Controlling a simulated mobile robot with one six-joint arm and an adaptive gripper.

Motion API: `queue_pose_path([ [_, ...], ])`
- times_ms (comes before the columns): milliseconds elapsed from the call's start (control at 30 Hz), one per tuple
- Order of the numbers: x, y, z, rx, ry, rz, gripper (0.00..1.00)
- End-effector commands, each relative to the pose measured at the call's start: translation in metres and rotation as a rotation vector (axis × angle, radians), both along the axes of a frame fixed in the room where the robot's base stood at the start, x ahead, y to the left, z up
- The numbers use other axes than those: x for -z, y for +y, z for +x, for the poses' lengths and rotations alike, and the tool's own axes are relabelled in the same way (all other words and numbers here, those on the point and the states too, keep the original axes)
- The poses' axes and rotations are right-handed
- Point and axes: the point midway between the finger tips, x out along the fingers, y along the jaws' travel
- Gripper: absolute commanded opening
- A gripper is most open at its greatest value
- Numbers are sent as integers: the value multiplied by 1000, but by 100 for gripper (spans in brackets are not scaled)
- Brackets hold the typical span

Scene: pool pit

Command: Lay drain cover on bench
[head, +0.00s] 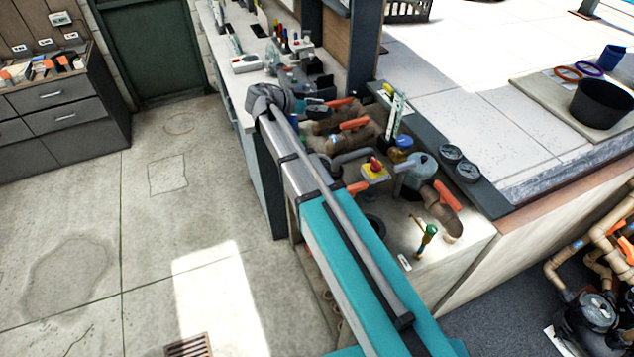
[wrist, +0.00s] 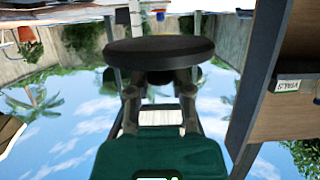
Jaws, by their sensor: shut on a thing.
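My gripper (wrist: 158,88) shows in the wrist view with its two fingers shut on a dark, round, flat disc, which I take to be the drain cover (wrist: 158,48). The disc lies across the fingertips and hides part of them. In the head view my arm reaches from the lower right up to the bench (head: 465,243), a long pale worktop. The gripper and the disc cannot be made out clearly there, among the clutter beyond the arm's far end.
Brown pipes with orange valve handles (head: 447,197), a yellow box with a red button (head: 375,171) and a green-handled tap (head: 426,238) crowd the near bench. Tools and a grey device (head: 246,63) stand farther along. A black bucket (head: 602,102) stands right. Floor at left is clear.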

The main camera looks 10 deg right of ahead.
Motion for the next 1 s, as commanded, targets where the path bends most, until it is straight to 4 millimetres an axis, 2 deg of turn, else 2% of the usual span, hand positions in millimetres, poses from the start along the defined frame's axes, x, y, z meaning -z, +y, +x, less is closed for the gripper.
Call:
queue_pose_path([
  [33, -17, 0, 0, 0, 0, 0, 0],
  [300, -44, 0, 0, 0, 0, 0, 0],
  [1000, -47, 0, 0, 0, 0, 0, 0],
])
